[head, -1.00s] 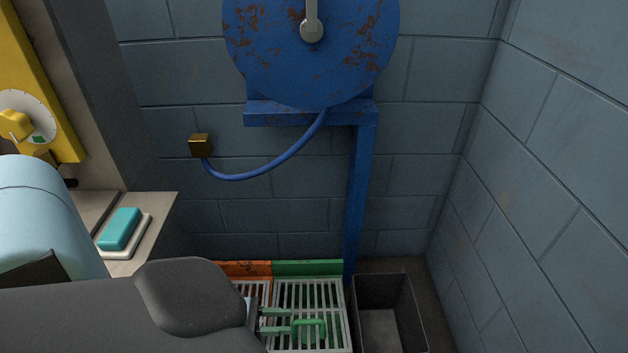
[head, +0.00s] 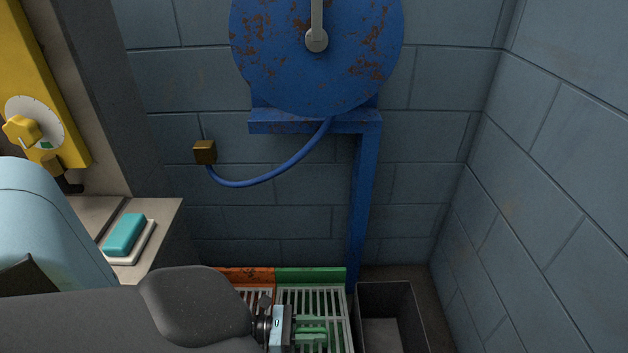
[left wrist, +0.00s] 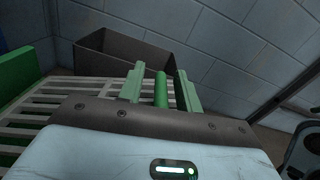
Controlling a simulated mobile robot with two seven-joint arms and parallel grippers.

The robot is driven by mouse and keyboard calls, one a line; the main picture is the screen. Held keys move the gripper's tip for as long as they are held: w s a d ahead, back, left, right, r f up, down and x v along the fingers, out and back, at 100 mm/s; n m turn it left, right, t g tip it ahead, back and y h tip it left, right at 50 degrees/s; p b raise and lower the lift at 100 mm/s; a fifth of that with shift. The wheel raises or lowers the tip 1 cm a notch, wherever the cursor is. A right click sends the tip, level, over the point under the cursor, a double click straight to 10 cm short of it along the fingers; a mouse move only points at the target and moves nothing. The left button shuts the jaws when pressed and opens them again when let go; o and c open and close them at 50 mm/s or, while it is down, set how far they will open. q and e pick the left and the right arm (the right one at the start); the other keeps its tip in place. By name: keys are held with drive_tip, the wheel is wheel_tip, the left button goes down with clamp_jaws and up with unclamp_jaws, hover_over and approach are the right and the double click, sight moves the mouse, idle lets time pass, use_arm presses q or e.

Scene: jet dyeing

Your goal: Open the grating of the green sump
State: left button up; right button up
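The green sump (head: 310,274) is at the bottom middle of the head view, against the wall. Its pale slatted grating (head: 341,312) lies flat and closed on it, and also shows in the left wrist view (left wrist: 50,102). My left gripper (head: 312,333) is low over this grating. In the left wrist view its two fingers (left wrist: 160,90) are apart, with the green handle (left wrist: 160,91) of the grating between them. Narrow gaps show on both sides of the handle, so the fingers do not look closed on it. My right gripper is not in view.
An orange-rimmed sump (head: 245,275) adjoins on the left, partly behind my left arm. A dark open bin (head: 388,292) stands close on the right. A blue post (head: 362,200) under a rusty blue reel (head: 315,60) rises behind. A counter with teal soap (head: 124,233) is at left.

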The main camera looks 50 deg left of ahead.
use_arm(q)
clamp_jaws()
drive_tip(key=shift+a+r, duration=0.1)
idle(0.4)
drive_tip(key=shift+w+a+r, duration=0.15)
drive_tip(key=shift+w+r, duration=0.05)
